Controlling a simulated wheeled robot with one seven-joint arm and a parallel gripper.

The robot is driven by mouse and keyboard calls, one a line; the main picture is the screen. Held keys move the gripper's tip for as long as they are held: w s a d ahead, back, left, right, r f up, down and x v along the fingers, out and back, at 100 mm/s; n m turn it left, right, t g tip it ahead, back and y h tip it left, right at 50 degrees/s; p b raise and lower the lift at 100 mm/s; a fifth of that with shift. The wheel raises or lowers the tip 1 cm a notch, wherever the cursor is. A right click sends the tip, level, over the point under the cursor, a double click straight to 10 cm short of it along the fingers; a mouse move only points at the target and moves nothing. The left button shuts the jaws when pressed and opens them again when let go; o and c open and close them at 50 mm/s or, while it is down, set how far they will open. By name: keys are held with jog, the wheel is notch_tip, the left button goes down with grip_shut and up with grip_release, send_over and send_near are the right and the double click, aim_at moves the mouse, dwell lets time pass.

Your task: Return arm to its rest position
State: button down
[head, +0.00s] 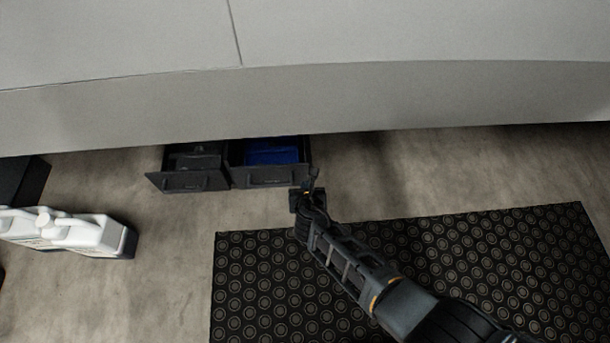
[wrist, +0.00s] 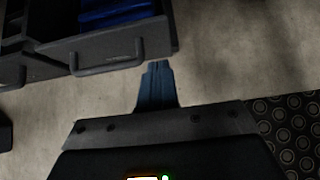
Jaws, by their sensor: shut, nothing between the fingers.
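My arm reaches from the lower right of the head view toward the two drawers. My gripper (head: 312,176) is close to the front right corner of the right drawer. In the wrist view my gripper (wrist: 158,66) is shut and empty, its fingers together over bare floor, just below and right of the drawer handle. I cannot tell whether it touches the drawer.
Two dark drawers, left (head: 187,181) and right (head: 277,180), stand pulled out under the grey booth (head: 300,98). Something blue (head: 272,153) lies in the right one. White jugs (head: 75,230) stand left. A patterned black mat (head: 265,290) covers the floor below my arm.

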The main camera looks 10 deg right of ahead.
jog(key=p+v, duration=0.2)
jog(key=v, duration=0.2)
jog(key=shift+s+r, duration=0.1)
jog(key=shift+s, duration=0.1)
jog(key=s+r+m+y, duration=0.25)
jog(key=s+m, duration=0.85)
jog(key=s, duration=0.6)
jog(key=s+d+r+m+t, duration=0.2)
jog(key=s+d+r+m, duration=0.4)
jog(key=s+r+m, duration=0.55)
jog(key=s+d+r+m+t+h, duration=0.1)
jog(key=s+d+r+m, duration=0.25)
jog(key=r, duration=0.55)
jog(key=s+d+r+m+t, duration=0.15)
jog(key=d+r+m, duration=0.3)
jog(key=r, duration=0.45)
jog(key=s+d+r+m+t+h, duration=0.1)
jog(key=s+d+r+m, duration=0.3)
jog(key=r, duration=0.5)
notch_tip(320, 180, up, 21)
jog(key=m+p, duration=0.1)
jog(key=p, duration=2)
jog(key=shift+w+a+p, duration=0.2)
jog(key=shift+a+p, duration=0.2)
jog(key=shift+a, duration=0.1)
